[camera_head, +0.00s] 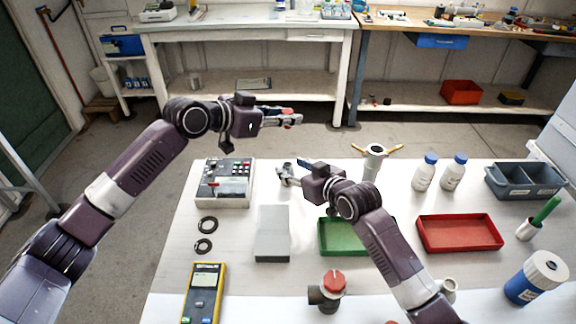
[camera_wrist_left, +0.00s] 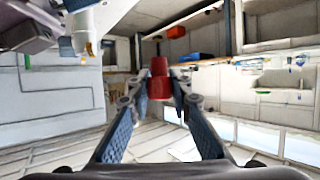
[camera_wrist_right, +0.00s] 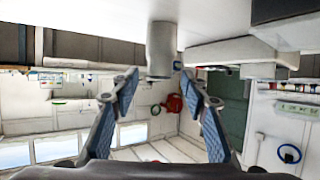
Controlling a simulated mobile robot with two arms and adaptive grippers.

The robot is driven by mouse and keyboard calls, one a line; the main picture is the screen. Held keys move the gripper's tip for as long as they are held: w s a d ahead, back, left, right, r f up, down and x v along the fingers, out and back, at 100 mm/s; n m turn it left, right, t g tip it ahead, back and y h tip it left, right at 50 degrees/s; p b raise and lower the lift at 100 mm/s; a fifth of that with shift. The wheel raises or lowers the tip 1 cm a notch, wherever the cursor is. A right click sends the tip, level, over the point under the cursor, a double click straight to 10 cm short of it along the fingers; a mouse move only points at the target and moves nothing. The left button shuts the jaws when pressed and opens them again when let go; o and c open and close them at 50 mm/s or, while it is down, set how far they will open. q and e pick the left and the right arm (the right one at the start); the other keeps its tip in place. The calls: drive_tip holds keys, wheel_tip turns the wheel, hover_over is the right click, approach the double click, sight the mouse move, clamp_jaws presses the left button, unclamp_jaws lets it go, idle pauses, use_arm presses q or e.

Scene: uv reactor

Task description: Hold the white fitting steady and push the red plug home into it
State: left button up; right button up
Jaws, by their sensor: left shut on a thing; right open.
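My left gripper (camera_head: 288,119) is shut on the red plug (camera_wrist_left: 158,82) and holds it in the air, beyond the far edge of the table in the head view. The white fitting (camera_wrist_right: 161,50) stands upright on the table; the right wrist view is upside down. In the head view the fitting (camera_head: 287,167) is small and partly covered by my right gripper (camera_head: 290,176). My right gripper is open, its fingers spread to either side of the fitting's line; I cannot tell whether they touch it. The plug is apart from the fitting.
A keypad instrument (camera_head: 224,184) stands left of the fitting. A grey block (camera_head: 272,247), a green tray (camera_head: 326,247) and a red tray (camera_head: 459,248) lie nearer. A pale stand with two brass handles (camera_head: 375,155) is right of my right gripper. Two bottles (camera_head: 425,176) stand farther right.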

sight(288, 128)
drive_tip(key=shift+x, duration=1.55)
clamp_jaws()
use_arm(q)
drive_tip(key=shift+n+t+y, duration=0.4)
drive_tip(key=shift+n+t, duration=0.1)
drive_tip(key=shift+n, duration=0.1)
wheel_tip(288, 128, down, 4)
drive_tip(key=shift+d+f, duration=0.1)
drive_tip(key=shift+f+n+t, duration=0.3)
drive_tip(key=shift+f, duration=0.45)
